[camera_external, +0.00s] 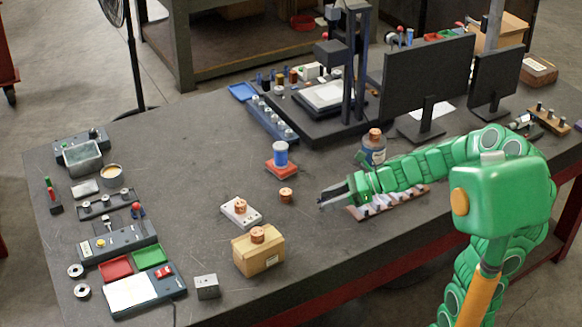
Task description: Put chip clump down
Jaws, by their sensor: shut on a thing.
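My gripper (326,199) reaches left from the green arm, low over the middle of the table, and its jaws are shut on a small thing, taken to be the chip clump. The clump is mostly hidden between the dark fingers and too small to make out. A loose copper-coloured piece (285,195) lies on the table left of the fingertips, apart from them. The dark grey table (340,245) is below the gripper.
A cardboard box (259,254) and a pale block (240,213), each with a copper piece on top, stand to the left. A blue spool on a red base (281,171) is behind. A rack (390,203) lies under my arm. Bare tabletop lies in front of the gripper.

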